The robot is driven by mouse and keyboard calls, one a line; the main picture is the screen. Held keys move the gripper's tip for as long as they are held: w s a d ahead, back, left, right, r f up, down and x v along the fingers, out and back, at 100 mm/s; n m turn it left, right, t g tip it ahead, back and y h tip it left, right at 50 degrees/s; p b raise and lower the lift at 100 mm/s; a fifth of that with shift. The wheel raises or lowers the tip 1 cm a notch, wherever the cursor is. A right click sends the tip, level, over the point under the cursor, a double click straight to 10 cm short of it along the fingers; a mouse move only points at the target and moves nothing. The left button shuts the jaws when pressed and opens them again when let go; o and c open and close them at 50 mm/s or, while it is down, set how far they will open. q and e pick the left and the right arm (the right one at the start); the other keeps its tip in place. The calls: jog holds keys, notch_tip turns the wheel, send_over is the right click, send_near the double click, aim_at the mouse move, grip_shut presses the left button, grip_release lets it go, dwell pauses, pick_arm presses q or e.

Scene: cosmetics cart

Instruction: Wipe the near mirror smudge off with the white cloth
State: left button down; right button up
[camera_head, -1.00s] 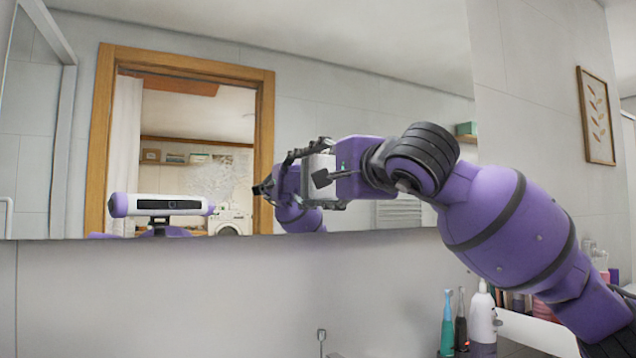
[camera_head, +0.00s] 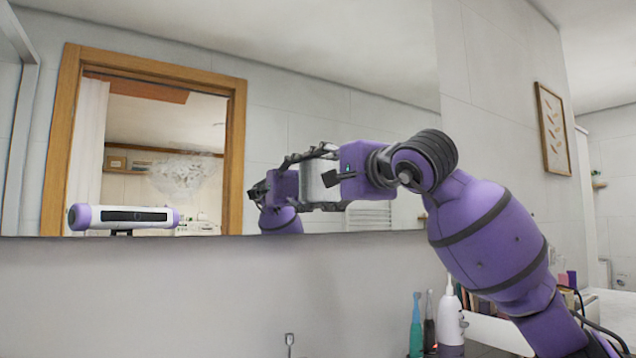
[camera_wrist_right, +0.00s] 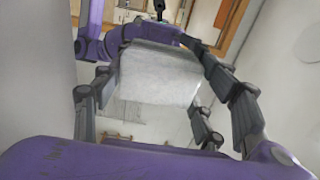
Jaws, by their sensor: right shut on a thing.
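My right gripper (camera_head: 322,179) is shut on the white cloth (camera_head: 320,181), held up before the wall mirror (camera_head: 350,110). In the right wrist view the cloth (camera_wrist_right: 160,75) hangs as a folded pad between the dark fingers, with reflections behind it. Whether it touches the glass I cannot tell. A whitish, feathery smudge (camera_head: 186,173) shows on the mirror, left of the gripper and apart from it. My left gripper is not in view.
Below the mirror stand a green electric toothbrush (camera_head: 416,325), a dark one (camera_head: 429,322) and a white bottle (camera_head: 450,318), left of my right arm. A framed picture (camera_head: 553,128) hangs on the right wall. The wooden door frame is a reflection.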

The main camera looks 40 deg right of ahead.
aim_at(265, 178)
jog(key=shift+w+a, duration=0.25)
jog(key=shift+a, duration=0.65)
jog(key=shift+w+a, duration=0.25)
jog(key=shift+a, duration=0.65)
jog(key=shift+w+a, duration=0.2)
jog(key=shift+a, duration=0.95)
jog(key=shift+w+a, duration=0.2)
jog(key=shift+a, duration=0.6)
jog(key=shift+w+a, duration=0.2)
jog(key=shift+a, duration=0.45)
jog(key=shift+w+a, duration=0.15)
jog(key=shift+a, duration=0.45)
jog(key=shift+w+a, duration=0.1)
jog(key=shift+a, duration=0.35)
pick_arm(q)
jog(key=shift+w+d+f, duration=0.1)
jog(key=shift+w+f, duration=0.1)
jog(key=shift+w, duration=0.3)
